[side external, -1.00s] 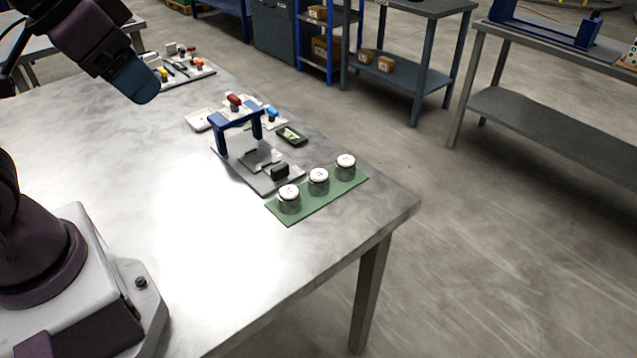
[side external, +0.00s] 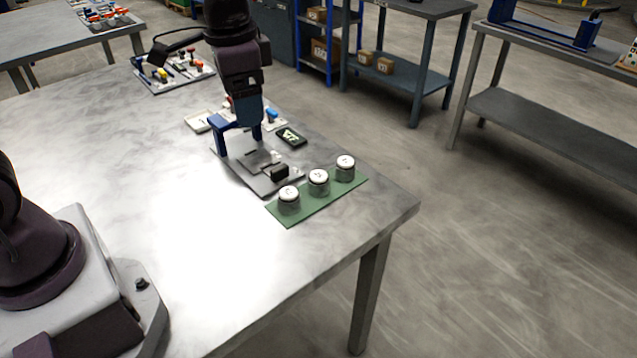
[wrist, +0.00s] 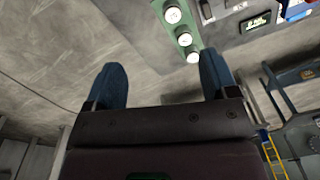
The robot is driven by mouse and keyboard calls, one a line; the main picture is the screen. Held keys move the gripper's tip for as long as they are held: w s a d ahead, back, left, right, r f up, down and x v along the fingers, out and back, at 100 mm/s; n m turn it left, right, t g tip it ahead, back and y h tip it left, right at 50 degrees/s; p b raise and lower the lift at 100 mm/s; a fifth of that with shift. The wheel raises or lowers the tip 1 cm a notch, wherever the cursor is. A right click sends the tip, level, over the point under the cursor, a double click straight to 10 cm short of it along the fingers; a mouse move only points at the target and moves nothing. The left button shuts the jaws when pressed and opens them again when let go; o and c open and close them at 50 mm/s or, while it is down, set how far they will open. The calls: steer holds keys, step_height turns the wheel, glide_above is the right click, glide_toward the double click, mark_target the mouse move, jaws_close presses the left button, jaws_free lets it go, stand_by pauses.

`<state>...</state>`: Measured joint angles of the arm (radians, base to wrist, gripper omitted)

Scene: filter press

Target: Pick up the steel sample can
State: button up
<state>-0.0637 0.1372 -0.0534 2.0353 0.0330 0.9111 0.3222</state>
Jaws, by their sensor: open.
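Three similar small steel cans with white lids stand upright in a row on a green mat (side external: 314,204): a near can (side external: 289,200), a middle can (side external: 319,183) and a far can (side external: 345,168). The lids carry dark marks too small to read. The cans also show in the wrist view as a near can (wrist: 172,15), a middle can (wrist: 184,38) and a far can (wrist: 192,56). My gripper (wrist: 162,74) is open and empty, with its two blue fingers spread. In the side view my gripper (side external: 248,118) points down, left of and apart from the cans.
The bare metal table (side external: 150,190) is clear at the left and front.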

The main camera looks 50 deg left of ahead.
mark_target(318, 175)
steer(key=w+f+m, duration=1.2)
steer(key=w+m, duration=0.2)
steer(key=w, duration=0.2)
steer(key=shift+g, duration=0.3)
steer(key=f, duration=1.2)
steer(key=shift+s+a+f, duration=0.35)
steer(key=shift+a, duration=0.05)
steer(key=c, duration=1.1)
